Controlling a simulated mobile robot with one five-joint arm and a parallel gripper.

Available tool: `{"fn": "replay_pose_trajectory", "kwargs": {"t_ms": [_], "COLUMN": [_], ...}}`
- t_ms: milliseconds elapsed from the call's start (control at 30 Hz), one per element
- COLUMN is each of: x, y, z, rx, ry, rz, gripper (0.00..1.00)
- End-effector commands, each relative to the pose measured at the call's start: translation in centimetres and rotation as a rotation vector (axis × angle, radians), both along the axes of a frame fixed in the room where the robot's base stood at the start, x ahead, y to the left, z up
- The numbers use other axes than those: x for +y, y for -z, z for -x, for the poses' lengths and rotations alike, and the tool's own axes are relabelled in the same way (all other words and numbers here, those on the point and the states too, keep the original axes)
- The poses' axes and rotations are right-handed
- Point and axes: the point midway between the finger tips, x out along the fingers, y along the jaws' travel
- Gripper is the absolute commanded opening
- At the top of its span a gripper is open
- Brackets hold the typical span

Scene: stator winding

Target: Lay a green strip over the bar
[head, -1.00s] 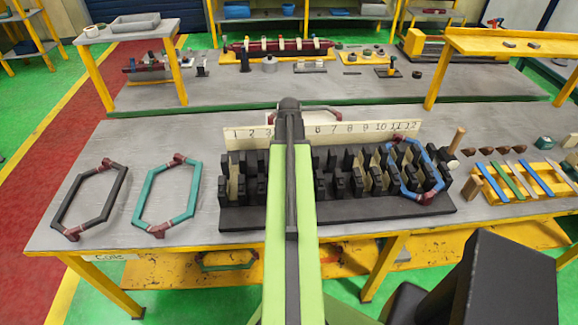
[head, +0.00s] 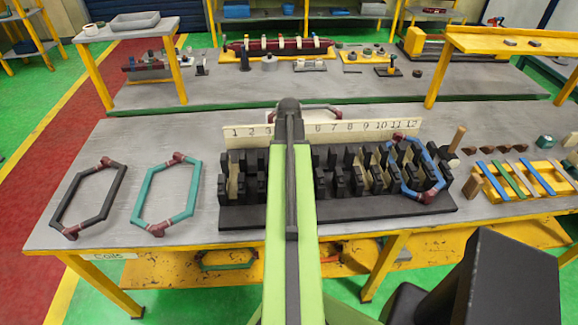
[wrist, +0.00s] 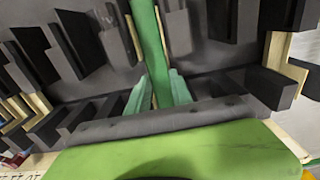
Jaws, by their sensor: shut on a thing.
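A long green strip (wrist: 150,45) runs down the middle of the wrist view, over the black toothed fixture. My gripper (wrist: 158,92) is shut on the green strip, with a teal finger on each side. In the head view my arm hides the gripper and the strip it holds. The black toothed fixture (head: 345,218) stands on the near table, with rows of upright posts in front of a numbered board (head: 350,130). I cannot tell which part is the bar. Another green strip (head: 508,180) lies on a yellow rack (head: 545,186) at the right.
A blue coil (head: 408,187) sits over posts at the fixture's right end. A black coil (head: 115,192) and a teal coil (head: 139,198) lie on the table at the left. A wooden peg (head: 457,139) stands right of the fixture. Bare table lies between the coils and fixture.

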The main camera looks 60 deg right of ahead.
Motion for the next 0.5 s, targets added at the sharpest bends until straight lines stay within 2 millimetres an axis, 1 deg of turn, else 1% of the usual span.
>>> {"fn": "replay_pose_trajectory", "kwargs": {"t_ms": [267, 300, 400, 500], "x": [0.00, 0.00, 0.00, 0.00], "y": [0.08, 0.08, 0.08, 0.08], "z": [0.00, 0.00, 0.00, 0.00], "rx": [0.000, 0.000, 0.000, 0.000], "ry": [0.000, 0.000, 0.000, 0.000], "rz": [0.000, 0.000, 0.000, 0.000], "gripper": [0.00, 0.28, 0.41, 0.52]}}
